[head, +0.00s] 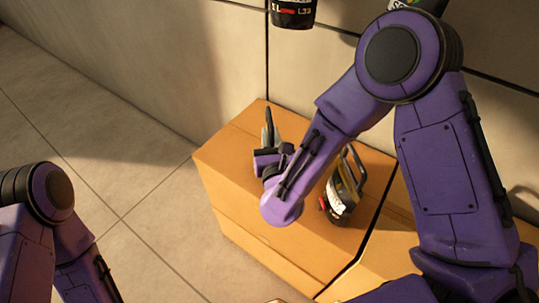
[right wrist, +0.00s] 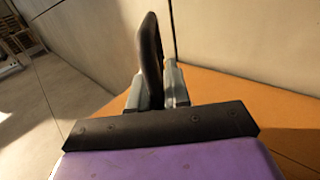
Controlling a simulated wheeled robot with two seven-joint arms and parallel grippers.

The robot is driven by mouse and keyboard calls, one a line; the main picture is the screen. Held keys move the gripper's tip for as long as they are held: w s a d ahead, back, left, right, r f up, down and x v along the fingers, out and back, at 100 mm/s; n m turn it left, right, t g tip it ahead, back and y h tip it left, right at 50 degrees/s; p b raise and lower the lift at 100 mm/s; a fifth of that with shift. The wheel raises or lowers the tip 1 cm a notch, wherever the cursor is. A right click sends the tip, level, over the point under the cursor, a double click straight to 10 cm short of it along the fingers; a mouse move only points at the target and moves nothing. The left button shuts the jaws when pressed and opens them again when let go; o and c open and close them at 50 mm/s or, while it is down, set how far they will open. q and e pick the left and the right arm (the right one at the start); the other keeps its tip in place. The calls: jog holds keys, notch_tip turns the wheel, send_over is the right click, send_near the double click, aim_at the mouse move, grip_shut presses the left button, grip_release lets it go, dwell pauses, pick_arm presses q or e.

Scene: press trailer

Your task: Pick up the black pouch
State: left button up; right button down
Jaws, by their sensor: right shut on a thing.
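The black pouch (right wrist: 150,55) stands thin and edge-on between the two grey fingers of my right gripper (right wrist: 158,88) in the right wrist view. The fingers are shut on its lower part, and its rounded top rises above them. In the head view the right gripper (head: 268,148) is over the far left part of the orange-tan box top, with the dark pouch (head: 269,120) upright at its fingers. I cannot tell whether the pouch touches the box. My left arm shows at the lower left of the head view, but its gripper is out of frame.
Another black labelled item (head: 292,13) is at the top edge. A pale wall (head: 225,60) rises behind the box. The tiled floor (head: 150,235) at left is clear.

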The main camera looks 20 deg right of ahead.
jog(key=shift+r, duration=0.1)
jog(key=shift+w+r, duration=0.1)
jog(key=shift+r, duration=0.7)
jog(key=s+r+p, duration=1.1)
jog(key=s+p, duration=0.3)
jog(key=p, duration=0.3)
